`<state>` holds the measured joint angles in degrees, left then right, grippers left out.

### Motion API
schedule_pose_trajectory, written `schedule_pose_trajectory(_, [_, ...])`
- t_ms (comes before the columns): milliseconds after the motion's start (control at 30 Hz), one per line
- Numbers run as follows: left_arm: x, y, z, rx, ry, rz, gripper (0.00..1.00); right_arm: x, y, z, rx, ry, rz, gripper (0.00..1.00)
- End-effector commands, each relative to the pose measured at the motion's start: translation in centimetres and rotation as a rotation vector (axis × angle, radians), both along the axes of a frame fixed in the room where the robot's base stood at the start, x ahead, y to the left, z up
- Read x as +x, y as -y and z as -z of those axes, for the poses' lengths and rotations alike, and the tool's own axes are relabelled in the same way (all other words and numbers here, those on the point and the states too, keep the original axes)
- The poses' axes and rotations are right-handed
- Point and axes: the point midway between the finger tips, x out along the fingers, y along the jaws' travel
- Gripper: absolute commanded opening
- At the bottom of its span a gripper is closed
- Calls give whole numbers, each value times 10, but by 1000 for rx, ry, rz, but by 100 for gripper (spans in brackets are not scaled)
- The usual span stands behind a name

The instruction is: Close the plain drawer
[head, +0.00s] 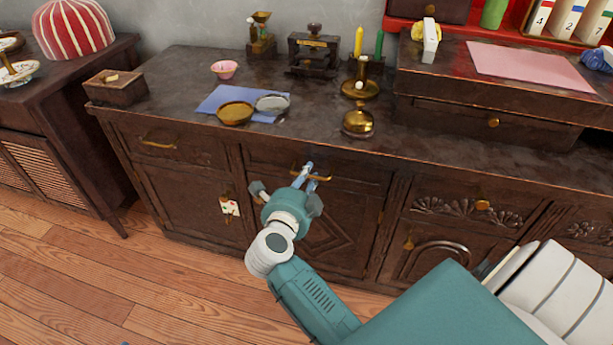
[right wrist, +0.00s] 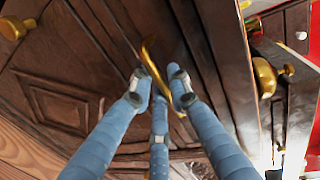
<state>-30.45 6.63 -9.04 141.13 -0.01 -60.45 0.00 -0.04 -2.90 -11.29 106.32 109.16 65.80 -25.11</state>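A plain dark wood drawer front (head: 262,159) with a brass bar handle (head: 325,178) is in the middle of the long sideboard. It looks about flush with the cabinet, but a small gap cannot be ruled out. My right gripper (head: 311,171) is at this handle. In the right wrist view the blue fingertips (right wrist: 158,82) lie on both sides of the brass handle (right wrist: 149,54), very close to it. Whether they press on it cannot be told. Another plain drawer (head: 185,149) with a bar handle, at the left, looks shut. My left gripper is not in view.
A brass bell (head: 358,122), a candle holder (head: 362,88), a blue cloth (head: 212,101) with two dishes and a wooden box (head: 115,88) stand on the sideboard (head: 185,70). A carved drawer (head: 450,207) is at the right. The wooden floor (head: 150,285) in front is clear at left.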

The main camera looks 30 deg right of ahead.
Motion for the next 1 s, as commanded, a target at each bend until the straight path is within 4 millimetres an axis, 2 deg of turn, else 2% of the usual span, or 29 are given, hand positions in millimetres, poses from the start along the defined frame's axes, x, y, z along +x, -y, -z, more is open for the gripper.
schedule_pose_trajectory(33, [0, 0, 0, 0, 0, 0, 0, 1, 2, -4, -5, 8, 2, 29])
schedule_pose_trajectory(367, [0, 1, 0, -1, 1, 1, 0, -2, -2, -2, -2, 3, 1, 29])
schedule_pose_trajectory(733, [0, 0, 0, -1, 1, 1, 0, -37, -44, -14, 0, 3, 0, 29])
schedule_pose_trajectory(1000, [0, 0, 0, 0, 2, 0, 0, -47, -55, -18, -3, 5, 1, 29])
